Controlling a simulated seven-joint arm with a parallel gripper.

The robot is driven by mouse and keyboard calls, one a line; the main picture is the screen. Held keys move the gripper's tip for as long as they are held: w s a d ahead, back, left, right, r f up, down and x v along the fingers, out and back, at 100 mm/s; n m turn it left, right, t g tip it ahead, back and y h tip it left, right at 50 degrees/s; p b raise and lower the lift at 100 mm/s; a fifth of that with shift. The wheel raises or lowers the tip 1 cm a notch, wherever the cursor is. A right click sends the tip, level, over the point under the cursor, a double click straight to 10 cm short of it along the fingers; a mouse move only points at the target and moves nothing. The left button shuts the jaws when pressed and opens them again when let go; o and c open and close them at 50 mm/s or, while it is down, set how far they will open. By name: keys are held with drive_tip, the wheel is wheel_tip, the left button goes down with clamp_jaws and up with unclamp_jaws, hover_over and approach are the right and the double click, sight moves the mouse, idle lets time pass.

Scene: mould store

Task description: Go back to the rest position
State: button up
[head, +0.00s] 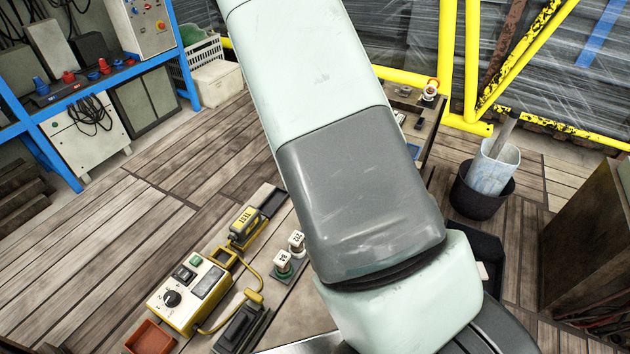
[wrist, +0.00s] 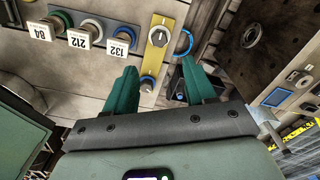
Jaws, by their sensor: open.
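My gripper (wrist: 158,68) shows in the wrist view as two green fingers standing apart, with no object held between them. Beyond the fingertips is a yellow plate (wrist: 161,32) with a round grey knob and a blue-ringed part at its lower end. I cannot tell how far it is from the fingers. In the head view my arm crosses the middle of the picture and my gripper is not visible.
Labelled cylinders, including one marked 132 (wrist: 124,38), stand left of the fingers. In the head view, a control box (head: 190,290) and a red tray (head: 151,338) are left of my arm. A black bin (head: 480,192) and yellow rails (head: 448,60) are right.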

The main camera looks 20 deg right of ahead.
idle(0.4)
drive_tip(key=s+a+r+n+t+y, duration=0.1)
drive_tip(key=s+a+r+n, duration=0.15)
drive_tip(key=r, duration=0.45)
drive_tip(key=s+a+r+n, duration=0.1)
drive_tip(key=s+r+n, duration=0.25)
drive_tip(key=r, duration=0.35)
drive_tip(key=s+a+r+n+t+y, duration=0.1)
drive_tip(key=s+a+r+n, duration=0.15)
drive_tip(key=r, duration=0.35)
drive_tip(key=s+r+n+t+h, duration=0.1)
drive_tip(key=s+r+n, duration=0.4)
drive_tip(key=s+n, duration=0.2)
drive_tip(key=s+d+r+n+t+h, duration=0.1)
drive_tip(key=s+r+n+t, duration=0.1)
drive_tip(key=s+r+n, duration=0.4)
drive_tip(key=s+n, duration=0.1)
drive_tip(key=s, duration=0.3)
drive_tip(key=shift+s+r+t, duration=0.15)
drive_tip(key=shift+s+t, duration=0.15)
drive_tip(key=shift+s, duration=0.05)
drive_tip(key=shift+o, duration=0.3)
